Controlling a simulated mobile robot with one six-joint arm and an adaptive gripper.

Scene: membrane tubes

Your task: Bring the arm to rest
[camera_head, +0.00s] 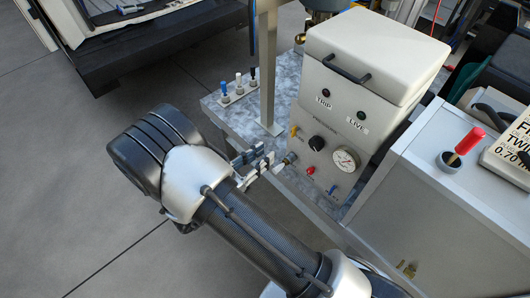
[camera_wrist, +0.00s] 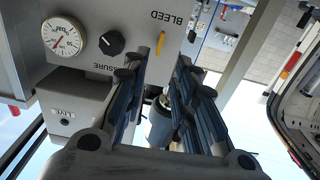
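My gripper (camera_head: 268,160) is held out level in front of the pressure unit (camera_head: 326,145), close to a small metal fitting (camera_head: 290,158) on its front panel. In the wrist view its two dark fingers (camera_wrist: 165,72) stand apart with a gap between them. A dark grey cylinder (camera_wrist: 160,122) shows in that gap; I cannot tell whether the fingers touch it. Nothing is clearly held. My arm reaches in from the lower right of the head view.
The panel carries a black knob (camera_head: 316,143), a gauge (camera_head: 345,160), a red knob (camera_head: 311,171) and a yellow lever (camera_head: 294,131). A metal post (camera_head: 267,70) stands behind the gripper. A small rack (camera_head: 238,92) holds coloured pieces. Floor (camera_head: 60,190) at left is clear.

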